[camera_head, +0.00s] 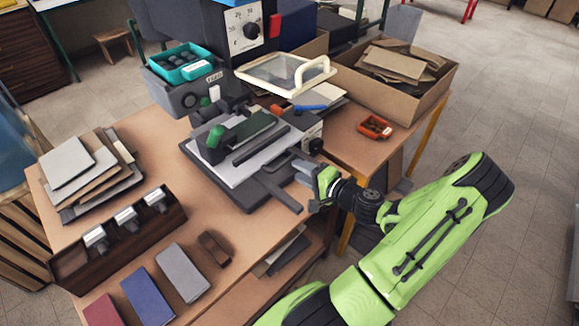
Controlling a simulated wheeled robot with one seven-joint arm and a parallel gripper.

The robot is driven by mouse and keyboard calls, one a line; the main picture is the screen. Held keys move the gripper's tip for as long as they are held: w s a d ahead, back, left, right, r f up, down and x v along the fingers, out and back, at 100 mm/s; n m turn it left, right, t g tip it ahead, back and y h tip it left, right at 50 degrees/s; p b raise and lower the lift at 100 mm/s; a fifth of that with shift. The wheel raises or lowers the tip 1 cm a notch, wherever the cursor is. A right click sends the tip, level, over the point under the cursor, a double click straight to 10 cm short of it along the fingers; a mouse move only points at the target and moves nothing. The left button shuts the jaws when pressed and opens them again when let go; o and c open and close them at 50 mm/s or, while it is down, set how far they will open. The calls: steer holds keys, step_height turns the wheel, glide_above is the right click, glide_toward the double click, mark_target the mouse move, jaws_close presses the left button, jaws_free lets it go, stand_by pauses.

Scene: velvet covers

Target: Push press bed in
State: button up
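The press (188,97) stands at the back of the table, with a dark head and a dial (249,31) above it. Its flat bed (225,166) sticks out toward the front over the table, with a pale sheet, a green-knobbed bar and dark strips on top. A dark bar (284,195) projects from the bed's front right. My green and black gripper (303,172) is at the right side of the bed, close to this bar. I cannot tell whether it touches the bed, or whether its fingers are open or shut.
A cardboard box of scraps (395,80) and a small orange tray (374,127) are at the back right. A stack of boards (85,170), a dark wooden rack (125,240) and coloured covers (183,272) lie on the left and front. Floor is clear at right.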

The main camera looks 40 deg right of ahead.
mark_target(286, 163)
steer(key=x, duration=0.5)
steer(key=shift+c, duration=0.5)
jaws_close()
steer(key=shift+w, duration=0.1)
